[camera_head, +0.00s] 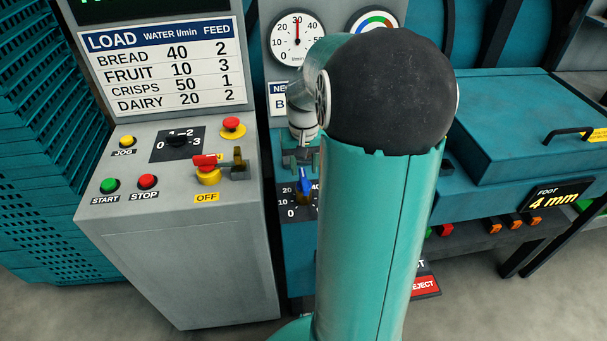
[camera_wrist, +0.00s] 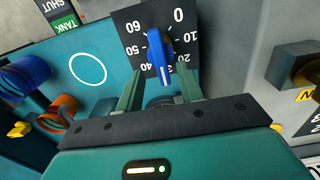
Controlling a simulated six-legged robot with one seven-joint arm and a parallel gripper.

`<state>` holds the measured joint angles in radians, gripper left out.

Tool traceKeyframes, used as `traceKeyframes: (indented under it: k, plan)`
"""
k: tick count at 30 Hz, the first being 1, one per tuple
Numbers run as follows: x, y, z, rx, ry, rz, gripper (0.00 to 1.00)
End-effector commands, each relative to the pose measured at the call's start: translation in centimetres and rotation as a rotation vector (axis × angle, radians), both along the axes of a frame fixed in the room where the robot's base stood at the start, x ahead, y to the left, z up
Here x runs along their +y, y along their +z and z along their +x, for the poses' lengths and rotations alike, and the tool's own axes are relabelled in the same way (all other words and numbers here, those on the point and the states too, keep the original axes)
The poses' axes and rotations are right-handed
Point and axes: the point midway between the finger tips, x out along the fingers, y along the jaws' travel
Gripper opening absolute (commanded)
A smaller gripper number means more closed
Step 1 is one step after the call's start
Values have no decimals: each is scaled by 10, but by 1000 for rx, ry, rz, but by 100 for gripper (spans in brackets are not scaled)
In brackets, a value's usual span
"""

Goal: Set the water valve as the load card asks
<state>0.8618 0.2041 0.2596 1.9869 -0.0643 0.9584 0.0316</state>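The load card (camera_head: 162,66) lists water as bread 40, fruit 10, crisps 50, dairy 20. A card (camera_head: 279,101) beside the cabinet shows "NE" and "B"; my arm hides the rest. The blue valve knob (camera_head: 304,184) stands on a black scale plate. In the wrist view, the blue knob (camera_wrist: 160,55) points its white mark down between 20 and 40, at about 30. My gripper (camera_wrist: 160,75) is open, one finger on each side of the knob's pointer end, with gaps visible. The gauge (camera_head: 297,40) has its red needle upright, near 30.
The grey control cabinet with red switch handle (camera_head: 205,160) and yellow-based stop button (camera_head: 232,126) stands left of the valve. In the wrist view, a blue knob (camera_wrist: 25,75) and an orange knob (camera_wrist: 58,112) lie left, and a dark block with brass (camera_wrist: 300,68) right.

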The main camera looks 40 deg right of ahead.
Motion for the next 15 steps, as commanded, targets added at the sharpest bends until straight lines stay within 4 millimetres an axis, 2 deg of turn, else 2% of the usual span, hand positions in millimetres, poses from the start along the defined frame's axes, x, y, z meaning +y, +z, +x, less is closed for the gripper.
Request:
traceKeyframes:
  k: [3,6,15]
  plan:
    - [1,-20,0,3,2,3,37]
    - [1,-31,0,1,2,2,37]
    - [1,-37,0,-1,2,-1,37]
